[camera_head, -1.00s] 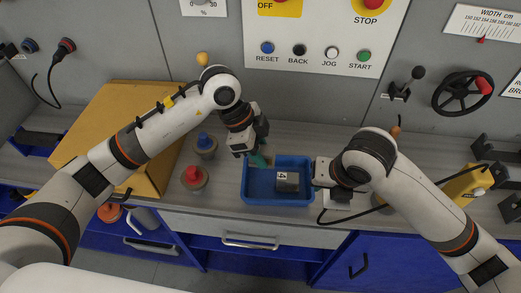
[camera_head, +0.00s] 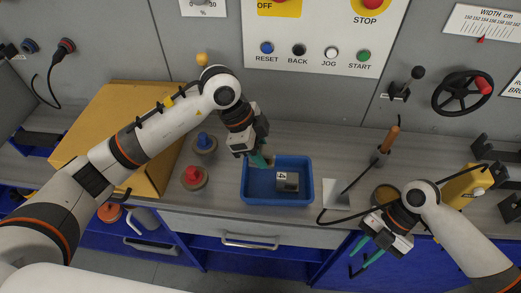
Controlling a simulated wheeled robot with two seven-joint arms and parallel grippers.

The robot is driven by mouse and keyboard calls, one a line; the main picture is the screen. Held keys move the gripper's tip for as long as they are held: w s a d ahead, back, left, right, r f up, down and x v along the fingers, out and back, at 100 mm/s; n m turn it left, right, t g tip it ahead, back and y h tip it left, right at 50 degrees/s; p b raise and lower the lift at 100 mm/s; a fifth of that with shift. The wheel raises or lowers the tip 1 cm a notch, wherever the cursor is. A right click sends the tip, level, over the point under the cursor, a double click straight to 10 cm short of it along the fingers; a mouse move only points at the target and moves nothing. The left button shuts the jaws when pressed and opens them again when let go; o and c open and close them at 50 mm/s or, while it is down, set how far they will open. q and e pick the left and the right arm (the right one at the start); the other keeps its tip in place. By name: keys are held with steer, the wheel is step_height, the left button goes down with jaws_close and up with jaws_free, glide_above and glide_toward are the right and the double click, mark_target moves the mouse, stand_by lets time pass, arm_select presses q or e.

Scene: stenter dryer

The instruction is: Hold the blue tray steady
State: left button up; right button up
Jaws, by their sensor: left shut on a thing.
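The blue tray (camera_head: 247,193) sits upright on the grey bench below the control panel. A dark block with a white label marked 4 (camera_head: 288,181) lies inside it, right of centre. My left gripper (camera_head: 264,160) reaches down at the tray's back rim, left of centre, and is shut on the tray there; the fingertips are partly hidden. My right gripper (camera_head: 367,252) is apart from the tray, lower right over the bench's front edge. Its two green fingers are spread, with nothing seen between them.
Blue-topped (camera_head: 204,144) and red-topped (camera_head: 194,177) knobs stand left of the tray. A yellow-brown box (camera_head: 110,120) is further left. Right of the tray are a light plate (camera_head: 337,193) with a black cable and an orange-handled tool (camera_head: 390,140). Drawer handles (camera_head: 250,241) line the front.

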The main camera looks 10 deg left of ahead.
steer(key=s+d+f+m+y, duration=0.3)
steer(key=s+d+m, duration=0.1)
steer(key=d+m, duration=0.3)
steer(key=shift+d+f+g+y, duration=0.2)
steer(key=shift+d+g+y, duration=0.2)
steer(key=shift+d, duration=0.1)
